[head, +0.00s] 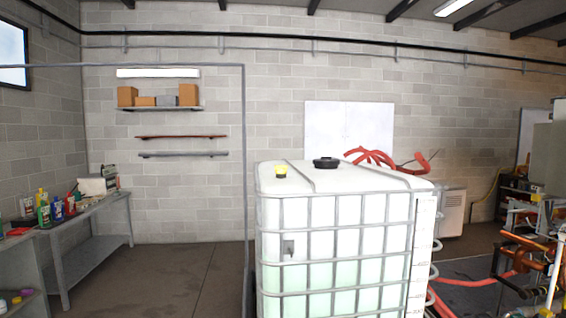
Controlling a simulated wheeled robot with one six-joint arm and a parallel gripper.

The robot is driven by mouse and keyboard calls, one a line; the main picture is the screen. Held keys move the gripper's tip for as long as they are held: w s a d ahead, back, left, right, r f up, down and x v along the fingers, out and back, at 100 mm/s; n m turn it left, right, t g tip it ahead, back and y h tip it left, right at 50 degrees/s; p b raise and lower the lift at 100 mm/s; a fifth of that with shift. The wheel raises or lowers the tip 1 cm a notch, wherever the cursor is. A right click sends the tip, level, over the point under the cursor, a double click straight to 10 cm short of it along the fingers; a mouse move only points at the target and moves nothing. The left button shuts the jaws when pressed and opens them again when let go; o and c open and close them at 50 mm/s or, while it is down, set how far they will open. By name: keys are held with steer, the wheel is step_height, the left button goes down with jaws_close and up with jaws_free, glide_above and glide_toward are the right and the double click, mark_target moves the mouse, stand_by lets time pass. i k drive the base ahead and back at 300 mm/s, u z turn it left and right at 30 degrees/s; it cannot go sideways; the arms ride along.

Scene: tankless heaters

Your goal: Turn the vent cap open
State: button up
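A large white tank in a grey metal cage (335,235) stands in the middle of the head view. A small yellow cap (281,171) sits on its top near the left edge. A larger black round lid (326,163) sits further right and back on the top. Neither is labelled, so I cannot tell which is the vent cap, nor how far either is turned. My gripper does not show in this view.
A grey bench (95,205) with bottles stands at the left. Red hoses (372,157) appear at the tank's back edge. Orange and grey pipework (530,245) crowds the right side. The floor (185,275) between bench and tank is clear, with a thin grey post beside the tank.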

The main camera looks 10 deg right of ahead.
mark_target(279, 170)
steer(key=u, duration=2.65)
steer(key=i, duration=3.85)
steer(key=z, duration=3.25)
steer(key=i, duration=1.8)
steer(key=u, duration=0.05)
